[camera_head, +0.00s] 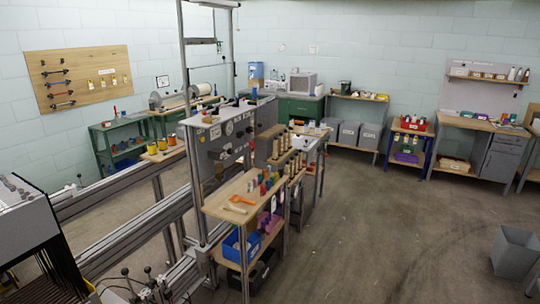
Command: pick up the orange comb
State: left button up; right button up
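A small orange object that looks like the orange comb (243,200) lies flat on the light wooden top shelf (222,199) of a metal-framed rack at the middle of the head view. It is too small for its teeth to be made out. A paler, flat item (235,209) lies just in front of it. Several coloured spools or bottles (265,182) stand to its right on the same shelf. I see neither of my grippers in this view.
Metal loom beams (120,195) run along the left, by a grey machine (28,225) with dark threads. A blue bin (240,244) sits on the rack's lower shelf. Open floor (390,220) lies to the right, with a grey waste bin (514,252) at far right.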

aim_at(235, 198)
jog(key=i+z, duration=0.25)
jog(key=i, duration=0.8)
jog(key=i+j+z, duration=0.1)
jog(key=i+z, duration=0.15)
jog(key=i, duration=0.75)
jog(key=i+u, duration=0.75)
jog(key=i+l+u, duration=0.15)
jog(key=u, duration=0.2)
jog(key=i+u, duration=0.7)
jog(key=u, duration=0.15)
